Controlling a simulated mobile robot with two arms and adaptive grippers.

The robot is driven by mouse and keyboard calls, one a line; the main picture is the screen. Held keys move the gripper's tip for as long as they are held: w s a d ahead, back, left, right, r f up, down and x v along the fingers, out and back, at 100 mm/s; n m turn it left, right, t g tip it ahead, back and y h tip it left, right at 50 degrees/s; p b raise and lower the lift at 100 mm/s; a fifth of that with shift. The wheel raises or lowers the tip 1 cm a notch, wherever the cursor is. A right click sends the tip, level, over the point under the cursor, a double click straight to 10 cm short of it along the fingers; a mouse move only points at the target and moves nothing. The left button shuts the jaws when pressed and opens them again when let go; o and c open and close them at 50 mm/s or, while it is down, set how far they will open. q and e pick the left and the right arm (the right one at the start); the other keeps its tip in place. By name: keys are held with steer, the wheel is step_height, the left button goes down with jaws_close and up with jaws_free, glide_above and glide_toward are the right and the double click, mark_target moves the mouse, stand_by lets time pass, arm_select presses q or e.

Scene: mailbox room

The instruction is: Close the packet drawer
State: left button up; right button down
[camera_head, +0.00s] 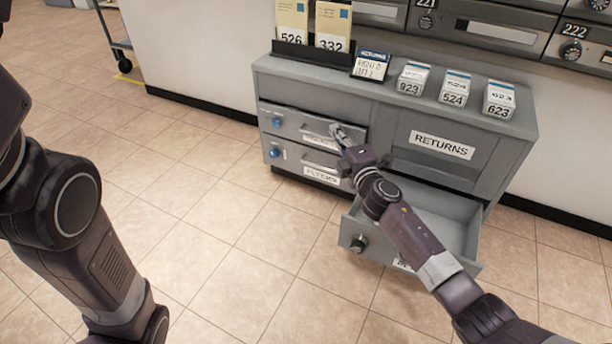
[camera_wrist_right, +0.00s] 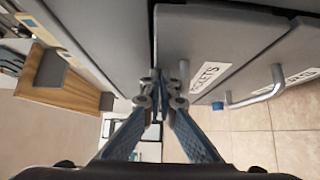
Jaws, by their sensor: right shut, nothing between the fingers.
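The packet drawer (camera_head: 285,120) is the upper left drawer of the grey cabinet. Its label shows in the right wrist view, where the drawer front (camera_wrist_right: 205,45) stands beside my fingers. It looks shut or nearly shut; I cannot tell whether a small gap is left. My right gripper (camera_head: 337,130) is shut and empty, at the right part of this drawer front. In the wrist view its fingertips (camera_wrist_right: 160,82) are close to the front's edge; contact is unclear. My left arm shows at the left, but its gripper is out of view.
The flyers drawer (camera_head: 290,157) below looks shut. A lower right drawer (camera_head: 445,222) is pulled out and empty where visible, beneath my right arm. The RETURNS panel (camera_head: 442,145) is above it. Several numbered packets (camera_head: 455,88) stand on top. The floor in front is clear.

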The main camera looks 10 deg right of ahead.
steer(key=shift+w+d+r, duration=0.1)
steer(key=shift+w+d, duration=0.3)
steer(key=shift+d, duration=0.05)
steer(key=shift+d+r, duration=0.1)
steer(key=shift+d, duration=0.05)
steer(key=s+d, duration=0.1)
steer(key=s, duration=1.1)
steer(key=shift+f, duration=0.2)
